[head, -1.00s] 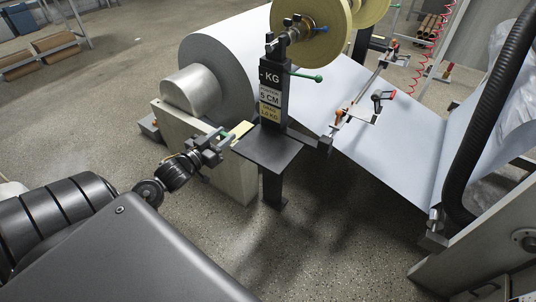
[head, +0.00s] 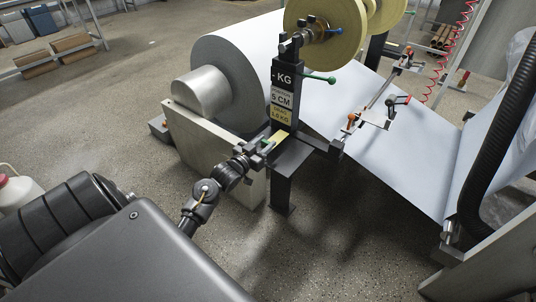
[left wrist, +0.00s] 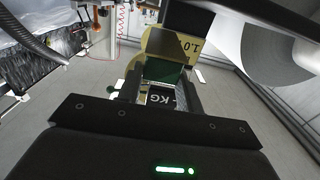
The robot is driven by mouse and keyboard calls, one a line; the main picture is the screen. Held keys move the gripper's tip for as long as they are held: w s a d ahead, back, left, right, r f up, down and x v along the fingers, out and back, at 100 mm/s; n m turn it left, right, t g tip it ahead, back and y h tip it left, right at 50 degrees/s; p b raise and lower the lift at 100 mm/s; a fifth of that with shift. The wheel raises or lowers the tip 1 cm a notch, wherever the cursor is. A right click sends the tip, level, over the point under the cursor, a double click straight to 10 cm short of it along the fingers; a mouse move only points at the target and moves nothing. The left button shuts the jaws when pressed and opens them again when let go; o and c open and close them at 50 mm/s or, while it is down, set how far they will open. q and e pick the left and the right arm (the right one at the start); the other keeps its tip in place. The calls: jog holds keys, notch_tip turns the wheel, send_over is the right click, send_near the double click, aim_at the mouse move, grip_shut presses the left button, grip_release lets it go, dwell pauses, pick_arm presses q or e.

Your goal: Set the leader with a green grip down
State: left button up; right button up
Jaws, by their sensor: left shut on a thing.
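My left gripper (head: 262,147) is shut on the leader with the green grip (head: 269,141). The leader's yellow strip (head: 283,138) points away from the gripper, toward the foot of the black post (head: 285,90). The leader is above or on the small black shelf (head: 293,158) by the post; I cannot tell whether it touches. In the left wrist view the green grip (left wrist: 167,73) lies between the two fingers, with yellow beyond it. My right gripper is not in view.
The large paper roll (head: 228,70) and its metal core stand left of the post. Yellow tape reels (head: 325,35) hang above it. A green-knobbed lever (head: 318,77) juts right from the post. The paper web (head: 400,150) slopes down to the right.

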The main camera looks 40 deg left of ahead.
pick_arm(q)
jog(key=shift+w+d+f, duration=0.15)
jog(key=shift+w+f, duration=0.15)
jog(key=shift+f, duration=0.1)
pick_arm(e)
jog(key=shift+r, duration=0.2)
